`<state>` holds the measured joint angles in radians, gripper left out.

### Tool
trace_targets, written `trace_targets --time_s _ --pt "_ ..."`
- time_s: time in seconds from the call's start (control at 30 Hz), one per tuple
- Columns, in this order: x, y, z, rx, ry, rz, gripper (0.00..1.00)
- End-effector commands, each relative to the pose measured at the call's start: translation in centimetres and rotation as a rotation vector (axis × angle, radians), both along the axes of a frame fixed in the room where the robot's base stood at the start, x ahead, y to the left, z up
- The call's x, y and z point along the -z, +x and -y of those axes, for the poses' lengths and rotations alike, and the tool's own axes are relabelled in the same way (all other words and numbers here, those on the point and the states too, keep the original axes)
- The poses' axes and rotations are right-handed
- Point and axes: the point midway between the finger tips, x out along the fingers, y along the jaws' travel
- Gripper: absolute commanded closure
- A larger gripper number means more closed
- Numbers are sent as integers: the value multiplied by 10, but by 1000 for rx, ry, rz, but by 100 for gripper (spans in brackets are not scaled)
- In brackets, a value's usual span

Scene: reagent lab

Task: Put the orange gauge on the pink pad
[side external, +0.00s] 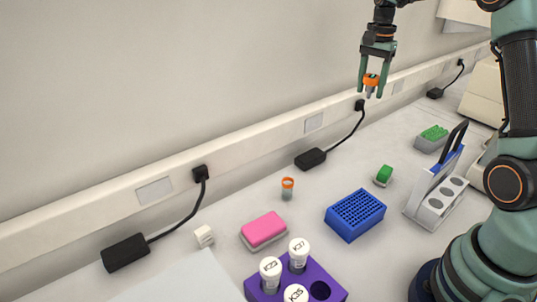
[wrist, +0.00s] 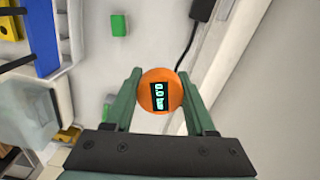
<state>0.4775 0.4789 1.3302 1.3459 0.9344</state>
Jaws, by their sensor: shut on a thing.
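The orange gauge (side external: 371,79) is held between the fingers of my gripper (side external: 371,88), high above the bench near the wall. In the wrist view the round orange face of the gauge (wrist: 147,88) has a dark display and sits between both green fingers of my gripper (wrist: 159,80). The pink pad (side external: 263,229) lies on the bench, well below and to the left of my gripper in the side view. Its top is bare. The pad is not visible in the wrist view.
An orange-topped vial (side external: 287,188) stands behind the pad. A purple rack (side external: 262,286) with white-capped tubes is in front. Black adapters (side external: 125,252) with cables lie along the wall.

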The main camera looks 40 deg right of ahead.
Motion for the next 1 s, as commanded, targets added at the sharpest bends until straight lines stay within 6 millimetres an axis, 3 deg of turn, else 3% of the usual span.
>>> trace_targets --time_s 0.03,0.27,0.47,0.6,0.8,1.0 --pt "-3 9 -27 -77 0 1 100" --pt "-11 26 -140 -410 1 2 100" --pt "-18 16 -238 -707 2 2 100" --pt "-22 -3 -302 -914 2 3 100" --pt "-25 -34 -365 -1141 4 2 100" --pt "-25 -51 -392 -1245 5 1 100"
